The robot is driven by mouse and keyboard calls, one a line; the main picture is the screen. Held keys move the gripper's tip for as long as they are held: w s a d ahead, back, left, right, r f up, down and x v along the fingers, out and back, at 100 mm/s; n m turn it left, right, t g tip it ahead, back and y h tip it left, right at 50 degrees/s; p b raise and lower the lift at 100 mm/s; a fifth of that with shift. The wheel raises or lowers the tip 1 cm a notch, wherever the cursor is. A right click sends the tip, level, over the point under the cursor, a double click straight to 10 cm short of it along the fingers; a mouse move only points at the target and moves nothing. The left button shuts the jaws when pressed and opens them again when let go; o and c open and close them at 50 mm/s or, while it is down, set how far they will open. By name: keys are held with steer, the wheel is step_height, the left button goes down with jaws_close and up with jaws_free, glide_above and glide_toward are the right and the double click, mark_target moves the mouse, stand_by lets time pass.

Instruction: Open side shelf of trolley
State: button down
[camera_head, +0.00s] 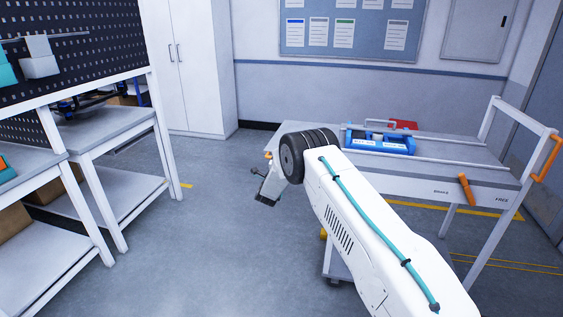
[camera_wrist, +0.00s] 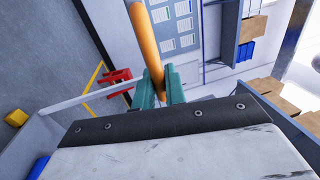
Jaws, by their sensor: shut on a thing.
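The trolley (camera_head: 440,183) stands right of centre in the head view, with a grey top and a white frame. My white arm crosses in front of it and hides much of its near left part. In the wrist view, the teal fingers of my gripper (camera_wrist: 160,88) are closed on an orange bar-shaped handle (camera_wrist: 145,38), which sticks up between them. In the head view my fingers and the gripped part are mostly hidden behind my wrist. An orange lever (camera_head: 466,188) is on the trolley's near side by the BRAKE and FREE marks. I cannot tell how the side shelf stands.
A blue fixture (camera_head: 378,142) and a red object (camera_head: 403,124) lie on the trolley top. Another orange handle (camera_head: 547,158) is on the push bar. White shelving (camera_head: 95,175) stands left, a white cabinet (camera_head: 190,65) behind. The floor between shelving and trolley is clear.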

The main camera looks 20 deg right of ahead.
steer(key=shift+d+r, duration=0.1)
steer(key=shift+d, duration=0.05)
steer(key=c, duration=1.8)
jaws_free()
steer(key=shift+r, duration=0.1)
steer(key=shift+s+a, duration=0.15)
steer(key=shift+a, duration=0.05)
steer(key=v, duration=0.7)
steer(key=shift+s, duration=0.25)
